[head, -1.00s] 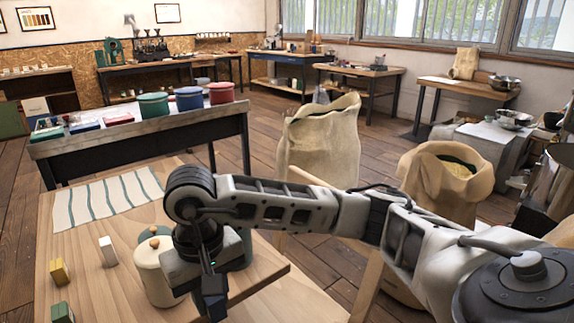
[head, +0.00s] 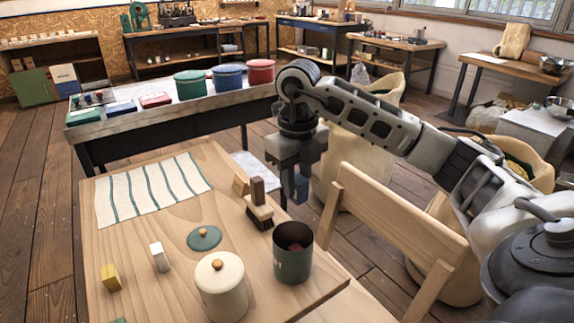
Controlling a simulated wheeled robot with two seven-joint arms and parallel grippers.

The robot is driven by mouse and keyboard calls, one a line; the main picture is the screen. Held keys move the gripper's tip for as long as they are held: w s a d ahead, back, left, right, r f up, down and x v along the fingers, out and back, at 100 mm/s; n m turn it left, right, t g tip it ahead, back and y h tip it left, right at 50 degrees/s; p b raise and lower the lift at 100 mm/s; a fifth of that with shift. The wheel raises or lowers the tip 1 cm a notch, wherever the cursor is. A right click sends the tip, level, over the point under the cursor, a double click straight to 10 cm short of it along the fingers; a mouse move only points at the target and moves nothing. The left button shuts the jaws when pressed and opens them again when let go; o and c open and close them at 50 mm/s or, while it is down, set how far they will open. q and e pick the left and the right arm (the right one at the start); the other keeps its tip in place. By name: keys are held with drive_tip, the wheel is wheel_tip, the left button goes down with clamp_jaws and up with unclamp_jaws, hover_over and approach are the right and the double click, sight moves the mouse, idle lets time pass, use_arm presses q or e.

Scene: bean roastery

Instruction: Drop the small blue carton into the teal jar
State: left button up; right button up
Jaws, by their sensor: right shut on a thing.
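The teal jar (head: 292,262) stands open and upright near the right edge of the wooden table, with something brown inside. Its apparent teal lid (head: 204,237), with a wooden knob, lies on the table to the left. My right gripper (head: 296,192) is raised above and behind the jar, pointing down, apart from it. It is shut on the small blue carton (head: 302,190), which is mostly hidden by the fingers. My left gripper is out of view.
A lidded cream canister (head: 221,290) stands left of the jar. A white block (head: 159,257), a yellow block (head: 110,277) and a striped cloth (head: 150,190) are farther left. A chair back (head: 385,220) is at right.

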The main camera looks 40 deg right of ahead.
sight(297, 199)
drive_tip(key=shift+w+d+m, duration=0.1)
drive_tip(key=shift+d+m, duration=0.05)
drive_tip(key=shift+m, duration=0.15)
drive_tip(key=shift+f+b, duration=0.45)
drive_tip(key=shift+b, duration=0.1)
wheel_tip(297, 199, down, 4)
drive_tip(key=b, duration=0.3)
drive_tip(key=shift+f+b, duration=0.4)
drive_tip(key=shift+b, duration=0.1)
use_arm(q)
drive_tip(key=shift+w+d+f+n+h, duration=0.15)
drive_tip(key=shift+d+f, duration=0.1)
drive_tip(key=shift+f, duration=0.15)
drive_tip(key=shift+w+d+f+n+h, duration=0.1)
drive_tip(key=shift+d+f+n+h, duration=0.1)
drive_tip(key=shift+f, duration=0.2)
use_arm(e)
drive_tip(key=o, duration=1)
drive_tip(key=shift+o, duration=0.2)
